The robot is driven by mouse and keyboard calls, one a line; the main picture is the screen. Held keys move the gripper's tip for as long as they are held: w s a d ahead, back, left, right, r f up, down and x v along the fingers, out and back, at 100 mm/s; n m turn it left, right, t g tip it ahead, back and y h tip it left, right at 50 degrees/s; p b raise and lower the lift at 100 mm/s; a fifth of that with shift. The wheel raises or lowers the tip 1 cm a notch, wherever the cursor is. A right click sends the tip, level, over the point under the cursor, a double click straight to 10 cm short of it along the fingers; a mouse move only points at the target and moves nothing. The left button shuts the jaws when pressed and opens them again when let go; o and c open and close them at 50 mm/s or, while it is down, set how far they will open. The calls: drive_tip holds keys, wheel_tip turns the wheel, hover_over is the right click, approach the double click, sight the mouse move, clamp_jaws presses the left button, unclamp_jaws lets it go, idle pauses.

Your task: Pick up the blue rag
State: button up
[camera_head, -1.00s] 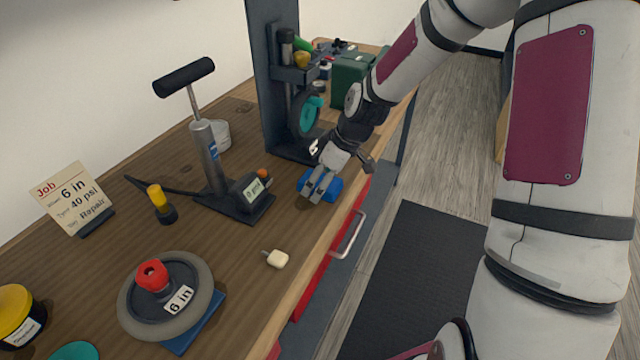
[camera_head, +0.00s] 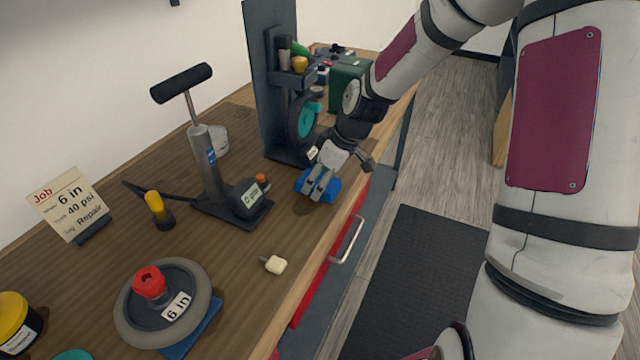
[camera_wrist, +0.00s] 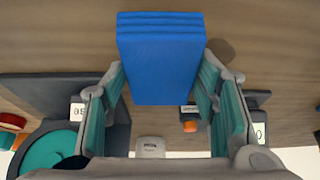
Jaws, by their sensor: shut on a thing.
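The blue rag (camera_head: 331,189) is a folded block near the front edge of the workbench, beside the dark stand. My gripper (camera_head: 318,187) is over it and its fingers are on it. In the wrist view the rag (camera_wrist: 161,55) lies between the two fingers of my gripper (camera_wrist: 162,98), its layered folded edge at the top of the picture. The fingers are shut on the rag's sides. In the head view the fingers hide part of the rag. I cannot tell how far it is off the bench top.
The tall dark stand (camera_head: 262,80) with a teal wheel is just behind the gripper. A pump (camera_head: 208,160) with its gauge stands to the left. A small cream piece (camera_head: 275,265) and a grey wheel (camera_head: 190,330) lie nearer. A red drawer front with a handle (camera_head: 347,240) is below the edge.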

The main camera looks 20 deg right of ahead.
wheel_tip(320, 180, up, 3)
drive_tip(key=shift+f, duration=0.1)
drive_tip(key=s+r+p, duration=0.1)
drive_tip(key=s+p, duration=0.3)
drive_tip(key=s, duration=1.2)
drive_tip(key=shift+a+r, duration=0.1)
drive_tip(key=o, duration=0.5)
drive_tip(key=c, duration=0.5)
